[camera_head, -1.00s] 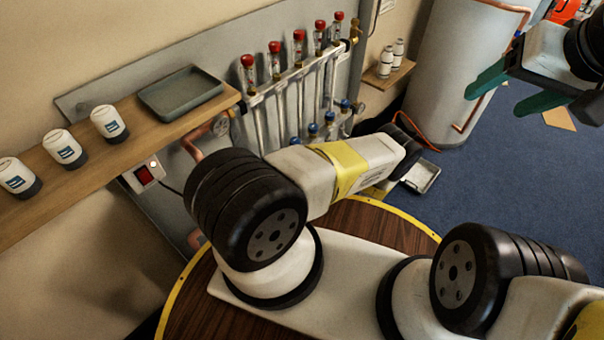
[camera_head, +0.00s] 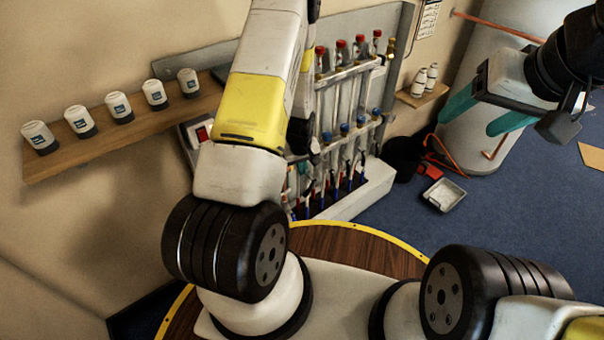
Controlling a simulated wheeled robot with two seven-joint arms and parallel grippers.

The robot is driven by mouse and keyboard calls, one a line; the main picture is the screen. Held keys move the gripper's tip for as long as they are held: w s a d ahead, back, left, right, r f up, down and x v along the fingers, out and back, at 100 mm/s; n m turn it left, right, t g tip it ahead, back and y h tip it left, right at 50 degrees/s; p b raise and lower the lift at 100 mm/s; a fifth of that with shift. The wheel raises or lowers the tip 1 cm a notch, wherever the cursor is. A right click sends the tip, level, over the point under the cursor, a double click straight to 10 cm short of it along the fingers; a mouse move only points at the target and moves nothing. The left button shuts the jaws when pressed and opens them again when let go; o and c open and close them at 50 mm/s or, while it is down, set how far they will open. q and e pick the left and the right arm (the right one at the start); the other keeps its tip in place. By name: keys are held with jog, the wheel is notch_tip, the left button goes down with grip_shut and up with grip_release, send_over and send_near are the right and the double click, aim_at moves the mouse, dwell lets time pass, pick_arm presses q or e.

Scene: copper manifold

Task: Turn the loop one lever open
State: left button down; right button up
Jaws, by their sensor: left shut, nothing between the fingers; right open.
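The manifold (camera_head: 341,92) stands against the wall at upper centre, with red-capped tubes on its upper bar and blue caps on its lower bar. Several small levers with blue or red parts hang below, around the lever row (camera_head: 336,180). My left arm covers the manifold's left end, so I cannot tell the loop one lever or its position. My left gripper (camera_head: 303,168) points down beside the left end of the lever row, small and partly hidden; contact cannot be told. My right gripper (camera_head: 468,125) is open and empty at upper right, its teal fingers apart.
A wooden shelf (camera_head: 150,124) with several white canisters runs along the left wall. A red switch box (camera_head: 200,132) is beside my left arm. A white trough (camera_head: 362,197) lies under the manifold. A small tray (camera_head: 444,195) is on the blue floor, beside a grey tank (camera_head: 484,147).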

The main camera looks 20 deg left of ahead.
pick_arm(q)
notch_tip(320, 180, up, 2)
jog(key=a+n, duration=0.2)
jog(key=t, duration=0.1)
send_over(306, 193)
jog(key=s, duration=0.1)
notch_tip(306, 193, down, 21)
jog(key=shift+w+a+f, duration=0.15)
jog(key=shift+w+f, duration=0.15)
jog(key=shift+f, duration=0.05)
jog(key=shift+s+f+t+h, duration=0.1)
jog(key=shift+f+t+h, duration=0.35)
jog(key=shift+t, duration=0.15)
jog(key=shift+f, duration=1.35)
jog(key=shift+w+d+f, duration=0.35)
jog(key=shift+w+f, duration=0.25)
jog(key=shift+f, duration=0.2)
jog(key=shift+d+f, duration=0.1)
jog(key=shift+f, duration=0.05)
dwell(0.8)
